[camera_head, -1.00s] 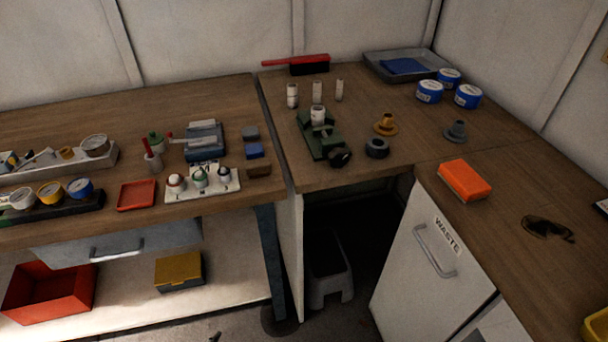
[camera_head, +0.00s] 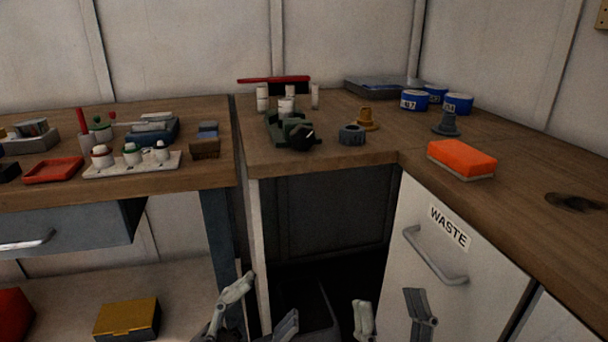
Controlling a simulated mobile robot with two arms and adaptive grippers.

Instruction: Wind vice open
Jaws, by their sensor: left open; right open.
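The green vice (camera_head: 278,130) stands on the wooden bench near its front edge in the head view. A white cylinder (camera_head: 287,105) stands upright at its jaws; whether they grip it, I cannot tell. A dark round part (camera_head: 302,137), perhaps its handle, is at the vice's front right. My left gripper (camera_head: 264,303) is open and empty at the bottom of the view, below the bench top and apart from the vice. My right gripper (camera_head: 389,300) is open and empty to its right, in front of the waste cabinet.
A dark grey ring nut (camera_head: 352,134) and a yellow flanged part (camera_head: 367,118) stand right of the vice. More white cylinders (camera_head: 263,97) stand behind it. An orange sponge (camera_head: 461,158) lies on the right counter above the waste cabinet (camera_head: 422,225). The bench's front edge (camera_head: 325,163) lies above both grippers.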

